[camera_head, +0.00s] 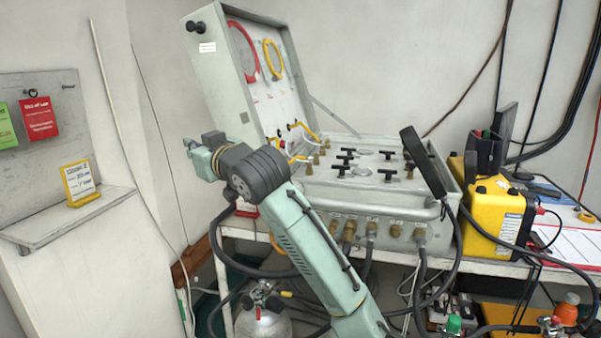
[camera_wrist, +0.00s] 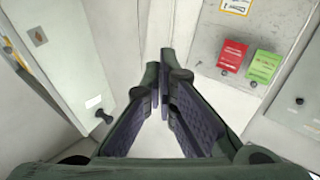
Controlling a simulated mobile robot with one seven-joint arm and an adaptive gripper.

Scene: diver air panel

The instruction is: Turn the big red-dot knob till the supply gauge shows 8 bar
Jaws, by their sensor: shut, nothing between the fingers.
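The diver air panel (camera_head: 387,203) is a grey-green case on a bench, its lid (camera_head: 219,75) standing open. Inside the lid are a large red ring (camera_head: 258,72) and a yellow ring (camera_head: 281,70), seen at a slant; they look like gauge rims, but no reading is legible. Several black T-handles (camera_head: 387,175) stand on the flat panel. I cannot make out a red dot on any knob. My gripper (camera_head: 190,147) is in the air left of the case, pointing away from the panel. In the wrist view my gripper (camera_wrist: 165,78) is shut and empty.
A shelf (camera_head: 70,222) with a yellow-framed card (camera_head: 80,183) and red and green tags (camera_head: 40,118) are at the left wall. A yellow unit (camera_head: 497,217) stands right of the case. Hoses and a cylinder (camera_head: 262,323) are below. My arm crosses in front of the case's left part.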

